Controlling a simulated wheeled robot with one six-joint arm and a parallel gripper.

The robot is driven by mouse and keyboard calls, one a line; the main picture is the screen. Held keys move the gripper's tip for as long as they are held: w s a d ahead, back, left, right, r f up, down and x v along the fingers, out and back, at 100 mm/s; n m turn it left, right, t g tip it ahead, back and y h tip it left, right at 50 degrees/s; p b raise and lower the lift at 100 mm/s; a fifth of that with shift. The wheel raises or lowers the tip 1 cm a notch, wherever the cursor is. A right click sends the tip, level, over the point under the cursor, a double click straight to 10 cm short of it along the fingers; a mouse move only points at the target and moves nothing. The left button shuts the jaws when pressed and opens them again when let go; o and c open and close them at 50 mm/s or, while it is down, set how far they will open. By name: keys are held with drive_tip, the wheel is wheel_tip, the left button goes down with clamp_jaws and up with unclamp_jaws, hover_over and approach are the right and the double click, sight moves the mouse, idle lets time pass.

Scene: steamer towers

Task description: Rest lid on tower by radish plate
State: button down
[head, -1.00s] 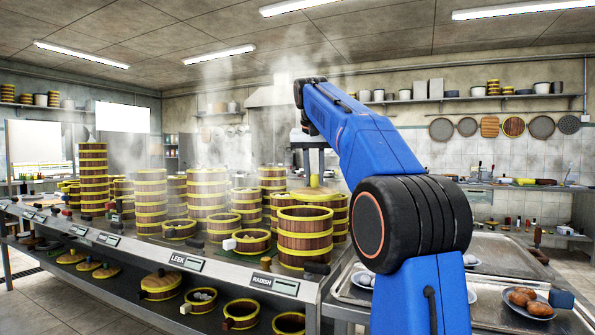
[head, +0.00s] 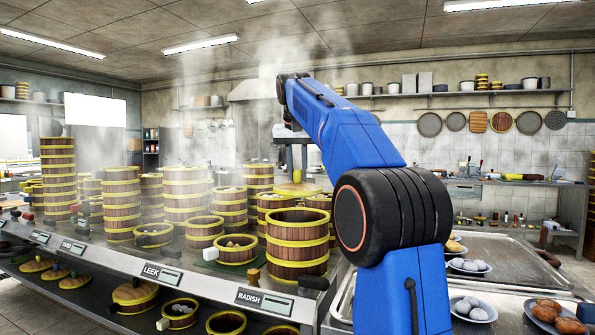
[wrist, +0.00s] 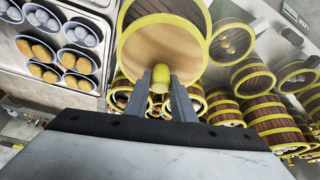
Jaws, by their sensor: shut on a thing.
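My gripper (wrist: 162,82) is shut on the yellow knob of a round wooden lid (wrist: 150,52) with a yellow rim. In the head view the lid (head: 298,189) hangs level below the wrist, just above and beyond the rim of the tower by the radish plate. That tower (head: 297,248) is a stack of dark wooden steamers with yellow bands and an open top. It stands on the counter behind the RADISH plate (head: 262,299). The lid looks apart from it; the exact gap is hard to tell.
Several other steamer towers (head: 186,195) stand close on the left and behind. A small open steamer (head: 237,250) stands just left of the radish tower. The LEEK plate (head: 162,273) is further left. Plates of eggs (head: 470,266) and buns sit on metal trays at the right.

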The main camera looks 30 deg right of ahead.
sight(297, 183)
drive_tip(key=shift+f, duration=3.2)
drive_tip(key=shift+f, duration=0.5)
drive_tip(key=c, duration=1.4)
unclamp_jaws()
drive_tip(key=shift+c, duration=0.2)
drive_tip(key=v, duration=1.7)
drive_tip(key=shift+r, duration=0.25)
drive_tip(key=shift+w, duration=0.1)
